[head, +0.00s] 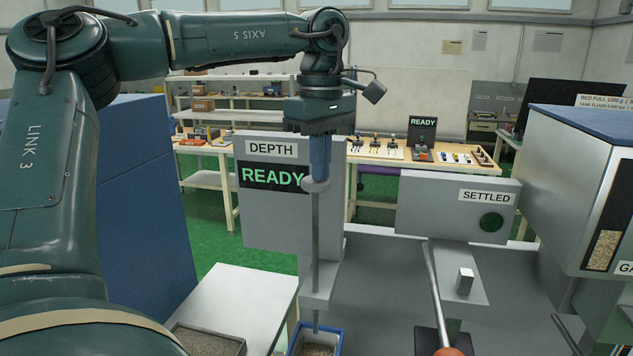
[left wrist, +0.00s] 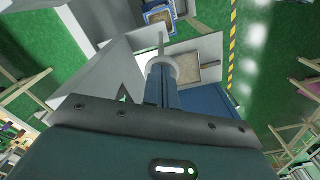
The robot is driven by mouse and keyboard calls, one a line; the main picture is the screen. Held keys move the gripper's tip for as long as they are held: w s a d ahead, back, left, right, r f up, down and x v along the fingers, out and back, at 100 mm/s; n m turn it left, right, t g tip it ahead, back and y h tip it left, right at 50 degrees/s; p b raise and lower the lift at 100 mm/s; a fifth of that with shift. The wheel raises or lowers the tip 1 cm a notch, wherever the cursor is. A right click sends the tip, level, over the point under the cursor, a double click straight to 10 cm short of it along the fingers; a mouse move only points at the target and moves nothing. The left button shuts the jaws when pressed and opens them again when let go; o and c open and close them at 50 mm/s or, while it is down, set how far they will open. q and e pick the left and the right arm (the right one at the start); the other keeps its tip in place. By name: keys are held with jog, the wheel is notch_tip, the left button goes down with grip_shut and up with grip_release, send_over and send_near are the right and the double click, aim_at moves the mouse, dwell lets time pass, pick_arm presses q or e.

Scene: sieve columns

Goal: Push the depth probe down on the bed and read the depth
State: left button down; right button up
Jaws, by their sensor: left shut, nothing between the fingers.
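The depth probe is a thin grey upright rod (head: 315,235) with a pale round knob (head: 314,186) on top. It passes through a grey bracket (head: 318,287) and its lower end reaches a blue-rimmed box (head: 337,335) holding a grainy bed (head: 318,350). My left gripper (head: 319,178) points down, shut and empty, with its fingertips at the knob. In the left wrist view the knob (left wrist: 161,64) sits right at the fingertips; whether they press on it I cannot tell. The DEPTH display (head: 273,177) reads READY in green. My right gripper is not in view.
A SETTLED panel (head: 458,205) with a dark green round lamp stands to the right. A metal lever (head: 435,292) rises in front of it. A tray of grains (head: 207,342) sits on the white table (head: 240,305) at lower left. A grey-and-blue cabinet (head: 590,185) stands far right.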

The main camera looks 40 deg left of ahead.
pick_arm(q)
jog(key=shift+f+b, duration=0.45)
jog(key=shift+f, duration=0.5)
jog(key=shift+f+b, duration=0.4)
jog(key=shift+f, duration=0.35)
notch_tip(320, 180, down, 6)
jog(key=b, duration=0.3)
jog(key=shift+s+b, duration=0.15)
jog(key=shift+b, duration=0.15)
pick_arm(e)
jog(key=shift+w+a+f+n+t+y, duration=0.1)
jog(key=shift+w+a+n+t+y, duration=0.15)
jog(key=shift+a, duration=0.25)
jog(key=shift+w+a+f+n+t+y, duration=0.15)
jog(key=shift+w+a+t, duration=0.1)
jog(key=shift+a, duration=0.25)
